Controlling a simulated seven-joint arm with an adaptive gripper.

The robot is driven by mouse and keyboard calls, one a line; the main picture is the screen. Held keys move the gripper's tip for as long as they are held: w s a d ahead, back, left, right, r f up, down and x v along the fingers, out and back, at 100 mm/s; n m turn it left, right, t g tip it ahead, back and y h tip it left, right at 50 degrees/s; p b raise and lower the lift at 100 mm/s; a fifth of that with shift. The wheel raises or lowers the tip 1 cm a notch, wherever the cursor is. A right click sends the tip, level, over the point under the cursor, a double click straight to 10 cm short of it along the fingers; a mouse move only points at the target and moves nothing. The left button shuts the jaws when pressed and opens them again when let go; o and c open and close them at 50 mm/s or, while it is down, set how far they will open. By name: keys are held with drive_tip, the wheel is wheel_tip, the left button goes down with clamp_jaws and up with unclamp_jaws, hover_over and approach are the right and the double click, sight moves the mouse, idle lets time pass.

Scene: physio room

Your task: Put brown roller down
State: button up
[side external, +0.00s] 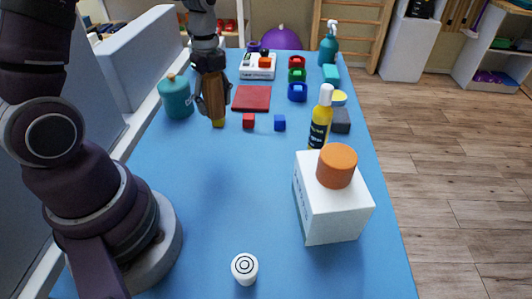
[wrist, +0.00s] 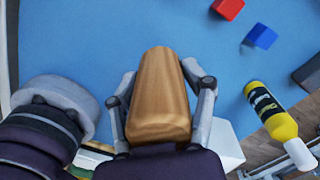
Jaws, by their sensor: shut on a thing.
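The brown roller (wrist: 160,85) looks like a wooden cylinder in the wrist view. My gripper (wrist: 161,98) is shut on it, with one finger on each side. In the side external view my gripper (side external: 212,92) holds the brown roller (side external: 213,100) roughly upright over the far left part of the blue table (side external: 220,210). A small yellow piece (side external: 218,123) shows just below the roller's lower end; I cannot tell whether they touch. The roller seems to be above the table, but the gap is unclear.
A red block (side external: 249,121) and blue block (side external: 280,123) lie right of the roller, with a red mat (side external: 251,98) behind. A teal pot (side external: 175,97) stands left. A yellow bottle (side external: 320,120) and white box (side external: 328,215) stand right. The table's middle is clear.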

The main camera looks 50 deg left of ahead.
sight(199, 150)
drive_tip(key=s, duration=0.1)
drive_tip(key=s+a, duration=0.1)
drive_tip(key=s+a+f, duration=0.1)
drive_tip(key=s, duration=0.1)
drive_tip(key=shift+a, duration=0.25)
wheel_tip(199, 150, down, 8)
drive_tip(key=shift+s+a+r, duration=0.1)
drive_tip(key=shift+s+r, duration=0.05)
drive_tip(key=o, duration=1.2)
